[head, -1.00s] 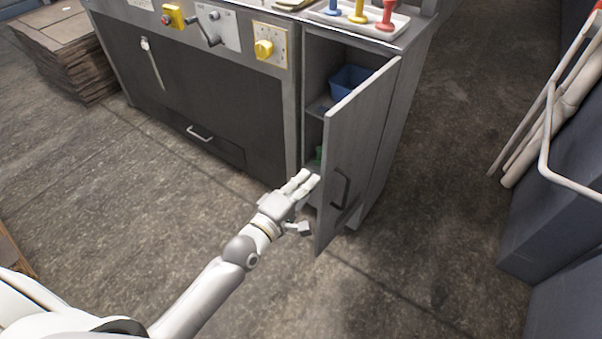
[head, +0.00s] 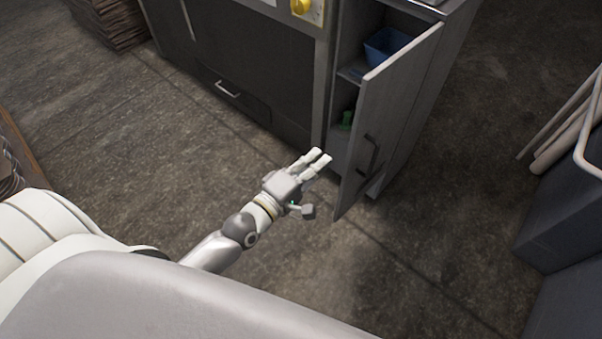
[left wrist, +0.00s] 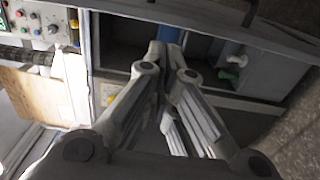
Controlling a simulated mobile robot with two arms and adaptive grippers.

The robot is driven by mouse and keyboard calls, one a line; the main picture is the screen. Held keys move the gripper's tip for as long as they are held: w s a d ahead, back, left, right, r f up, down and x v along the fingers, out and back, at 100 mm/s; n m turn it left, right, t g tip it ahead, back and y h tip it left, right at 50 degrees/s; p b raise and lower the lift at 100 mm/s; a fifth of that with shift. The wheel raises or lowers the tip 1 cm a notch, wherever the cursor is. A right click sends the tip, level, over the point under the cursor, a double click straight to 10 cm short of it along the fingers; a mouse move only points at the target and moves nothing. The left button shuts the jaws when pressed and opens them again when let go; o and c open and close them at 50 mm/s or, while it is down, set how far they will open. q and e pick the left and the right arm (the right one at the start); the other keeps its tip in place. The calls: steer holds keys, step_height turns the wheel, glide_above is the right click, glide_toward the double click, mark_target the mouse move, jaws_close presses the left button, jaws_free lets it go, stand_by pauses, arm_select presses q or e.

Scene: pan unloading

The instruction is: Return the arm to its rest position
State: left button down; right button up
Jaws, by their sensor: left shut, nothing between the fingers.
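My left gripper (head: 318,160) reaches out from the lower left in the head view. It is shut and empty, in front of the open cabinet, with its tips just left of the open door's lower part. Whether it touches the door cannot be told. In the left wrist view, its fingers (left wrist: 168,70) point toward the cabinet's inside. My right gripper is in neither view.
The grey cabinet door (head: 385,125) stands open. A blue bin (head: 385,48) is on the upper shelf and a green object (head: 347,119) lower down. Flat stacked boards (head: 110,20) are at the back left. A dark block with pale pipes (head: 560,215) is at right. Floor between is clear.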

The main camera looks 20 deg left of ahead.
arm_select(q)
steer(key=v, duration=0.6)
steer(key=s+a+f+m+g+y, duration=0.1)
steer(key=s+f+m+g, duration=0.25)
steer(key=f, duration=0.75)
steer(key=s+a+f+m+g+y, duration=0.1)
steer(key=s+f+m+g+y, duration=0.25)
steer(key=f, duration=0.65)
steer(key=s+f+m+g+h, duration=0.1)
steer(key=s+f+m+g, duration=0.3)
steer(key=f, duration=0.7)
steer(key=s+a+f+m+g+y, duration=0.1)
steer(key=s+f+m+g+y, duration=0.1)
steer(key=s+f+m+g, duration=0.55)
steer(key=s+a+r+n+t+p, duration=0.1)
steer(key=s+p, duration=0.6)
steer(key=s+a+r+t+p, duration=0.1)
steer(key=s+a+r+p, duration=0.1)
steer(key=s+p, duration=0.5)
steer(key=shift+s+r+n, duration=0.2)
steer(key=shift+s+n, duration=0.15)
steer(key=shift+s, duration=0.1)
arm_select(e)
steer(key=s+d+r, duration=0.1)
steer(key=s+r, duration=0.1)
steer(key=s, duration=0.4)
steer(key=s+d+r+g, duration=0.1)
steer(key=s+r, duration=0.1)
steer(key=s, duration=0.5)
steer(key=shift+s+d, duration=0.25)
